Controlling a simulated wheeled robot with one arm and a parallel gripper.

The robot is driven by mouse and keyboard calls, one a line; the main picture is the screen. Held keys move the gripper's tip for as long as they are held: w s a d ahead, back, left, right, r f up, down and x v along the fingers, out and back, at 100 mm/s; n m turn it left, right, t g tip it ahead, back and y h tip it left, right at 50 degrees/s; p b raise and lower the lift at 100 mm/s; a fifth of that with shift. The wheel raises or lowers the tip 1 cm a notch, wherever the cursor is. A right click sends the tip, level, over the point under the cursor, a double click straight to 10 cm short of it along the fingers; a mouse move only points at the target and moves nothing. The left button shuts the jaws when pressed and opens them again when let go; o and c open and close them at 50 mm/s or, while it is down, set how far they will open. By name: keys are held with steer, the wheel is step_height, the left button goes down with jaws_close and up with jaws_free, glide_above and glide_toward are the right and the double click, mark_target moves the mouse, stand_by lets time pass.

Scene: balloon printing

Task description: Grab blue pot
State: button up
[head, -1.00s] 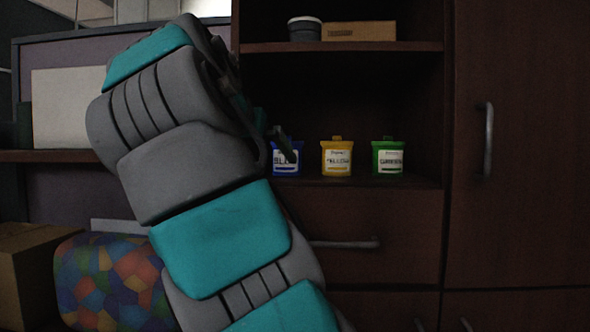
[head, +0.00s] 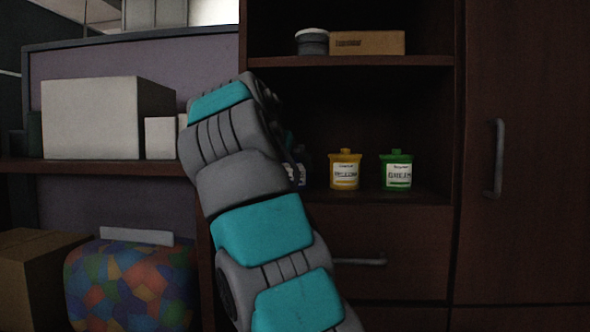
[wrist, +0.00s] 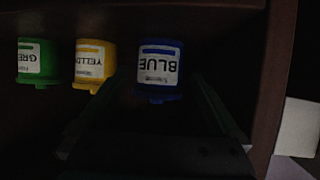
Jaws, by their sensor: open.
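The blue pot (wrist: 158,71) has a white label reading BLUE and appears upside down in the wrist view. In the head view only a sliver of its label (head: 301,174) shows beside my arm; the rest is hidden. My gripper (wrist: 158,80) is open, with one dark finger on each side of the pot's image. The pot lies ahead between the fingers, and I cannot tell whether they reach around it. Nothing is held. In the head view the gripper is mostly hidden behind my arm.
A yellow pot (head: 345,170) and a green pot (head: 397,171) stand on the same shelf (head: 420,194). A cabinet side wall (wrist: 277,80) is close to the gripper in the wrist view. A brown box (head: 367,43) and a grey tub (head: 312,41) sit on the shelf above.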

mark_target(295, 172)
steer(key=x, duration=0.6)
steer(key=shift+w+r, duration=0.15)
steer(key=shift+r, duration=0.1)
steer(key=shift+c, duration=0.2)
steer(key=c, duration=1.2)
